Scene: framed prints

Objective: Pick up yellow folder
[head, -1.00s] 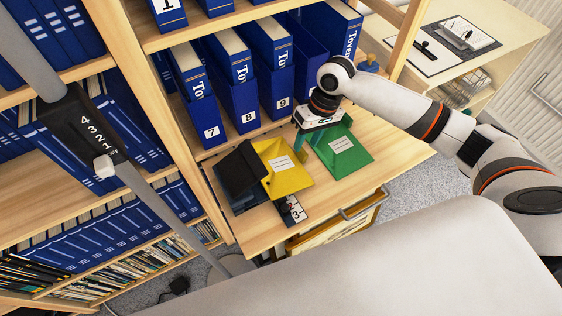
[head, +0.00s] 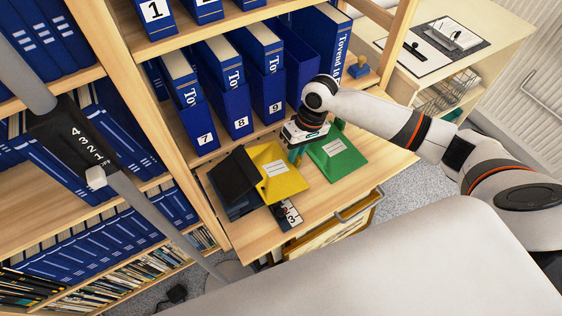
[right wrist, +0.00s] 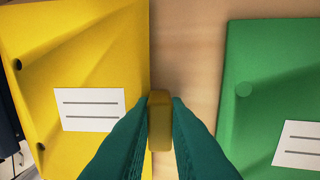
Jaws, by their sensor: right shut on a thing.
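The yellow folder (head: 283,183) with a white label lies on the wooden shelf board, between a dark folder stack and a green folder (head: 338,160). My right gripper (head: 295,153) is low at the yellow folder's right edge, next to the green folder. In the right wrist view, my right gripper's green fingers (right wrist: 160,122) are shut on a small yellow part at the edge of the yellow folder (right wrist: 70,55). The fingers hide how that part joins the folder. The green folder (right wrist: 275,65) is apart at the right. My left gripper is out of view.
Blue numbered binders (head: 237,110) stand close behind on the shelf. Black folders (head: 236,178) lie left of the yellow one. A drawer (head: 340,225) is below the board's front edge. A desk (head: 490,50) stands at the upper right.

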